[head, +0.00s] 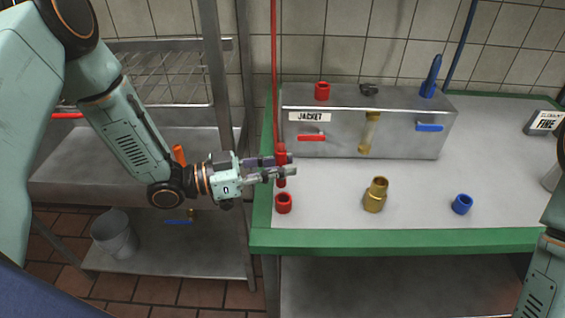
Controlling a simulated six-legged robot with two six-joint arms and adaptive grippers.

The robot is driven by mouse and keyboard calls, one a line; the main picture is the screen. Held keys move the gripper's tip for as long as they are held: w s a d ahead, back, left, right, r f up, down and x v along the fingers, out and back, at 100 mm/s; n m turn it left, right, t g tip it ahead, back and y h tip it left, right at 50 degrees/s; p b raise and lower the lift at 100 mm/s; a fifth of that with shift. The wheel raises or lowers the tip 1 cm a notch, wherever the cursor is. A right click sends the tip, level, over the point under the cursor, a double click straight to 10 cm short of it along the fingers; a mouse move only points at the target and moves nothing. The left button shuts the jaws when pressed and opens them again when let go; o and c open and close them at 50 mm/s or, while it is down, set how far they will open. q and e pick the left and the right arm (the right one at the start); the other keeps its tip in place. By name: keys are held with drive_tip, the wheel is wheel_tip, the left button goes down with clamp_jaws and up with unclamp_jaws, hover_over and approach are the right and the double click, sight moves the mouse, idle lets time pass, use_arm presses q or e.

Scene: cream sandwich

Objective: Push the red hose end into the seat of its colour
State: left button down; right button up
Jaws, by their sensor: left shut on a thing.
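My left gripper (292,165) is shut on the red hose end (281,160), which stands about upright between its fingers. The red hose (274,70) runs straight up from it and out of view. The hose end is at the left edge of the table, just left of the steel box marked JACKET (400,140). A short red socket (322,91) stands on the box's top at its left, behind and right of the gripper. Another red ring-like piece (284,203) sits on the table just below the gripper. Only part of my right arm shows at lower right; its gripper is out of view.
A blue upright piece (431,78) and a dark fitting (369,90) are on the box top. Red (311,136) and blue (430,127) levers stick out in front. A brass fitting (376,195) and a blue ring (462,204) stand on the green-edged table (420,238).

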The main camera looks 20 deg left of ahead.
sight(285, 185)
use_arm(q)
drive_tip(key=shift+s+a+f+b, duration=0.1)
drive_tip(key=shift+a+f+b, duration=0.15)
drive_tip(key=shift+f, duration=0.35)
drive_tip(key=shift+d+f+b, duration=0.2)
drive_tip(key=shift+f+b, duration=0.1)
drive_tip(key=shift+w+d+f+b, duration=0.2)
drive_tip(key=shift+d+f+b, duration=0.25)
drive_tip(key=shift+d+f, duration=0.2)
drive_tip(key=shift+s+a+r, duration=0.1)
drive_tip(key=shift+s+a, duration=0.05)
drive_tip(key=shift+a, duration=0.45)
drive_tip(key=shift+d, duration=0.5)
drive_tip(key=shift+a, duration=0.5)
drive_tip(key=shift+d, duration=0.3)
drive_tip(key=shift+a, duration=0.25)
